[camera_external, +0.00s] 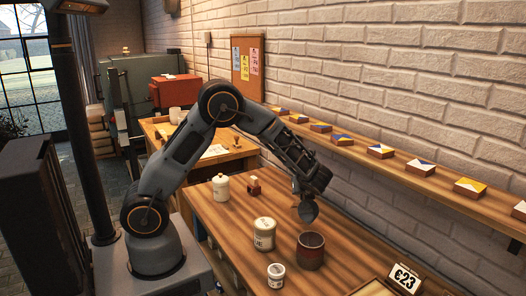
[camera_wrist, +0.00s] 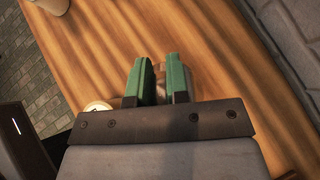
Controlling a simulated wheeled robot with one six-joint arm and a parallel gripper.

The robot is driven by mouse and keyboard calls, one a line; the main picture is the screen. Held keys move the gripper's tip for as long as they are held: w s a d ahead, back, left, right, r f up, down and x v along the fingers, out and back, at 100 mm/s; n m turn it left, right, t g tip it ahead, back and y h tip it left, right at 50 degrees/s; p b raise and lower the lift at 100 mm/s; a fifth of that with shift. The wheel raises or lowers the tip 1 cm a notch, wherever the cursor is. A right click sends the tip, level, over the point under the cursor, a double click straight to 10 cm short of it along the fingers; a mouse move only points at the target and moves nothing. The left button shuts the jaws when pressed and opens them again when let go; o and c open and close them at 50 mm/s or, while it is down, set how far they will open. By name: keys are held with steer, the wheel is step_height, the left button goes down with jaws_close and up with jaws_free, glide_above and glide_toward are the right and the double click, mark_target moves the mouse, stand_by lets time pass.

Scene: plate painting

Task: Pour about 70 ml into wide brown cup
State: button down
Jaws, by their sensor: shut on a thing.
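My gripper (camera_external: 304,205) hangs over the long wooden table, above and a little behind the dark red-brown cup. In the wrist view its two green fingers (camera_wrist: 160,82) are shut on a small brownish thing (camera_wrist: 160,88), mostly hidden between them; I cannot tell what it is. The wide red-brown cup (camera_external: 311,252) stands upright on the table, apart from the gripper. It has an open top and a dark inside. A cream jar (camera_external: 264,234) with dark lettering stands to its left. A small white labelled jar (camera_external: 276,275) stands in front of them.
A white lidded jar (camera_external: 221,188) and a small red-brown block piece (camera_external: 253,187) stand farther back. A price sign (camera_external: 405,277) and a framed tray (camera_external: 373,288) are at the front right. A wall shelf (camera_external: 400,168) with painted tiles runs along the brick wall. The table's right side is mostly clear.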

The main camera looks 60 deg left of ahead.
steer(key=p, duration=0.1)
steer(key=a+h+p, duration=0.1)
steer(key=p, duration=0.1)
steer(key=shift+w+r+g, duration=0.2)
steer(key=shift+r+g, duration=0.2)
steer(key=shift+w+a+f+g+h+p, duration=0.6)
steer(key=shift+a+f+h, duration=0.6)
steer(key=shift+f, duration=0.8)
steer(key=shift+w+a+f+g+h+p, duration=0.5)
steer(key=shift+a+f+g+h, duration=0.25)
steer(key=shift+f+h, duration=1.05)
steer(key=shift+w+a+f+g+h+p, duration=0.55)
steer(key=shift+a+f+h, duration=0.55)
steer(key=shift+f, duration=1.05)
steer(key=shift+s+d, duration=0.1)
